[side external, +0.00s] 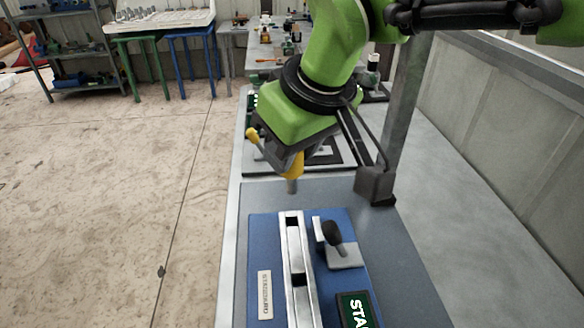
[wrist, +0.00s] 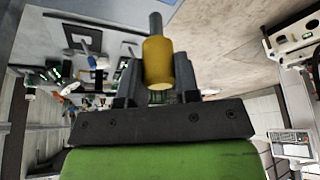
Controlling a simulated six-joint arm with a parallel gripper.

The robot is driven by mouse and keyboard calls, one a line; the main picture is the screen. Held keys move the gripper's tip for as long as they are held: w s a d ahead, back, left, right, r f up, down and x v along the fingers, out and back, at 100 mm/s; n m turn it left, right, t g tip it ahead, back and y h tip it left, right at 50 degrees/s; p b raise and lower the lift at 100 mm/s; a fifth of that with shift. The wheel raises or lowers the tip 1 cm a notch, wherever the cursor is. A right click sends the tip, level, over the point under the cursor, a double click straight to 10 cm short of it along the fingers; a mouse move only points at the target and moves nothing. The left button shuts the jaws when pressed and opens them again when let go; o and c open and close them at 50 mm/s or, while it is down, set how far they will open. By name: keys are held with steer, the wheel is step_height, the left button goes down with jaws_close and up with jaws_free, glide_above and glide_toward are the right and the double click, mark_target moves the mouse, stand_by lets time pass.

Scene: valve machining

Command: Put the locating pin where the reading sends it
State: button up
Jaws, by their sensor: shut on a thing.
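The locating pin, a yellow cylinder with a thinner grey shank, is between the fingers of my gripper (wrist: 160,84). In the wrist view its yellow body (wrist: 158,58) shows between both dark fingers, with the grey shank pointing away. In the side view my gripper (side external: 290,160) is shut on the pin, and the grey shank (side external: 291,186) points down, above the far end of the fixture and apart from it. The blue fixture plate (side external: 264,235) carries a long metal rail (side external: 299,265) with dark square openings. A green sign (side external: 354,311) at the bottom edge reads "STA", cut off.
A clamp with a black knob (side external: 332,231) stands right of the rail. A pale label plate (side external: 265,294) lies left of it. A grey post (side external: 408,95) rises right of my arm. The bench right of the fixture is bare. A shelf (side external: 75,55) stands far left.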

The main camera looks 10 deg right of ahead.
steer(key=s, duration=0.9)
steer(key=shift+r, duration=0.25)
steer(key=shift+f, duration=0.1)
steer(key=shift+f, duration=2.85)
steer(key=shift+f, duration=2)
steer(key=o, duration=1)
